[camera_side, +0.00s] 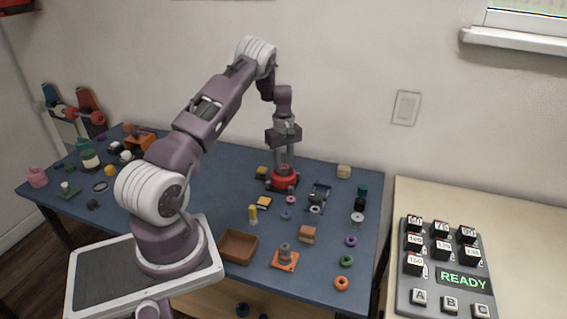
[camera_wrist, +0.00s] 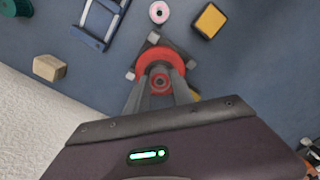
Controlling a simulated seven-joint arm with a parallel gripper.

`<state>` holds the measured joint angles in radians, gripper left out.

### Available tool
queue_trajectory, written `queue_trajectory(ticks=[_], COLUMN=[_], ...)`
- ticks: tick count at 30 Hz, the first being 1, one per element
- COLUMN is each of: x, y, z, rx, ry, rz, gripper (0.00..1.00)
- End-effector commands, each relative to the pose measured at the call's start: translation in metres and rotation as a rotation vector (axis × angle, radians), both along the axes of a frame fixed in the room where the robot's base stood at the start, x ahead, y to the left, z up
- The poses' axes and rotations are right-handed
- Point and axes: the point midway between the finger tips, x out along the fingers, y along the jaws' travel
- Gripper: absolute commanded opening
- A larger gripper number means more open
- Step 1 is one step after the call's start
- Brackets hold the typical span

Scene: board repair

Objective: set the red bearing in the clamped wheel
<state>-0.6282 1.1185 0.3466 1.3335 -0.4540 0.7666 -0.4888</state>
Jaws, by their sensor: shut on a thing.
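The red wheel (camera_side: 284,181) sits in a dark clamp on the blue table, under my gripper (camera_side: 284,168). In the wrist view the red wheel (camera_wrist: 160,54) shows as a broad ring with grey clamp jaws around its edge. My gripper (camera_wrist: 161,84) is shut on the small round red bearing (camera_wrist: 160,82), which has a dark centre. The bearing appears over the wheel's middle, slightly toward the gripper side in this view. The fingers hide part of the wheel. I cannot tell whether the bearing is above the hole or inside it.
Near the clamp are a pink-and-white wheel (camera_wrist: 159,12), a yellow-topped block (camera_wrist: 210,20), a blue frame (camera_wrist: 98,22) and a wooden block (camera_wrist: 49,68). A brown tray (camera_side: 238,247) and an orange-based post (camera_side: 285,260) stand nearer the front. A keypad reading READY (camera_side: 445,265) is on the right table.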

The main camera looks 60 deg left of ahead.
Motion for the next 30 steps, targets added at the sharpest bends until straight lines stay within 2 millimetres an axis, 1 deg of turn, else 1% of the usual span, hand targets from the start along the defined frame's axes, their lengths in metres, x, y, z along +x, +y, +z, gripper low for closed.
queue_trajectory(ticks=[14,30], x=[0.000,0.000], y=[0.000,0.000], z=[-0.001,-0.011], rx=[0.000,0.001], ry=[0.000,0.000], rz=[0.000,0.000], gripper=[0.00,0.00])
